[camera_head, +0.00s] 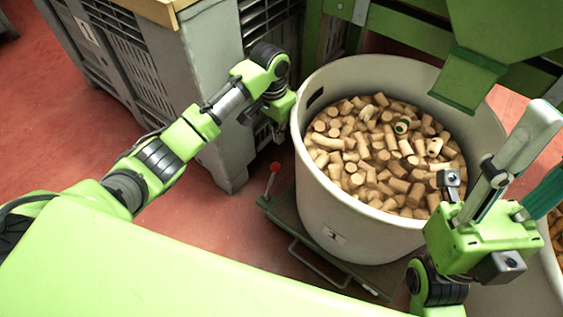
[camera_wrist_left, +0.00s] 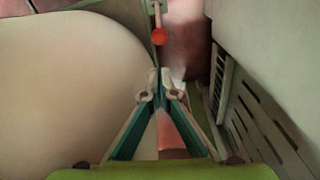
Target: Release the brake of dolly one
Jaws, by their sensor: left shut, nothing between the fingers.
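A red-knobbed brake lever (camera_head: 274,168) stands at the left corner of the green dolly (camera_head: 318,262), under the big white tub (camera_head: 318,200). The tub's label seems to read 1. My left gripper (camera_head: 279,133) points down between the tub and the grey crate, above the knob; its fingers are mostly hidden in the head view. In the left wrist view its fingertips (camera_wrist_left: 161,73) are together and empty, just short of the red knob (camera_wrist_left: 159,36) and apart from it.
The grey slatted crate (camera_head: 205,90) stands close left of the tub, leaving a narrow gap; it also shows in the left wrist view (camera_wrist_left: 260,125). The tub holds many corks (camera_head: 370,155). A green chute (camera_head: 467,78) hangs above it. Red floor (camera_head: 235,215) is clear in front.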

